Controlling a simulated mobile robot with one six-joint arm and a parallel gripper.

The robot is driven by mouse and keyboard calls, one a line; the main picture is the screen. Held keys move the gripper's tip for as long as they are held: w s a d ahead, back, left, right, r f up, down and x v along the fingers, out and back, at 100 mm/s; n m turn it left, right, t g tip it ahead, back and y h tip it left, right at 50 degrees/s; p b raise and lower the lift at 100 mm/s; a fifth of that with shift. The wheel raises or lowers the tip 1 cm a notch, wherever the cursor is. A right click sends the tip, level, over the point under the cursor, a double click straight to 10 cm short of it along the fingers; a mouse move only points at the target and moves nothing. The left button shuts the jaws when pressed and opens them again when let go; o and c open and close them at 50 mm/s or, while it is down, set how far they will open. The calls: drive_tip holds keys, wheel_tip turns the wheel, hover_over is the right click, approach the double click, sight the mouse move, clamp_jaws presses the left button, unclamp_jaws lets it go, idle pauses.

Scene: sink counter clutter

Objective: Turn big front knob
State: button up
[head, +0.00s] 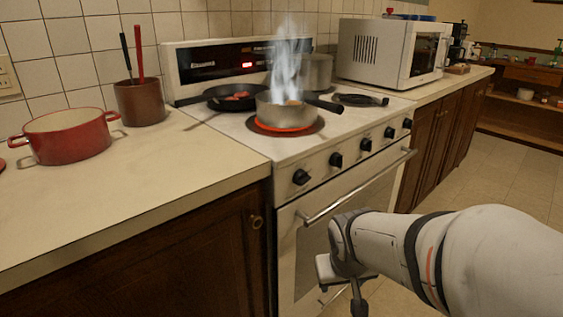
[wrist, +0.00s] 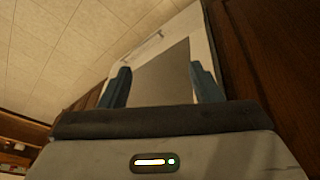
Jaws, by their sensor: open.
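A row of several black knobs lines the stove's sloped front panel in the head view. The nearest knob (head: 301,177) is at the left end, and another knob (head: 336,159) is just right of it. A steaming steel pot (head: 284,112) stands on a glowing red front burner (head: 285,126). My gripper (head: 338,288) is low in front of the oven door, below and apart from the knobs. In the wrist view my gripper (wrist: 160,75) is open and empty, its two fingers apart in front of the oven door (wrist: 180,72). No knob is clear in the wrist view.
The oven handle (head: 358,187) juts out below the knobs. A black frying pan (head: 222,98) and another pot (head: 316,72) are on the stove. A red pot (head: 66,137) stands on the left counter, a microwave (head: 392,52) on the right. Floor is free at right.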

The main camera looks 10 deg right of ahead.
drive_tip(key=w+d+r+t+p, duration=0.2)
drive_tip(key=w+d+t, duration=0.15)
drive_tip(key=w, duration=0.45)
drive_tip(key=n+t+y+p, duration=0.6)
drive_tip(key=n+t+y, duration=0.1)
drive_tip(key=y, duration=0.5)
approach(307, 179)
drive_tip(key=x, duration=0.2)
drive_tip(key=b+x, duration=0.1)
drive_tip(key=x, duration=0.6)
drive_tip(key=shift+w+a, duration=0.2)
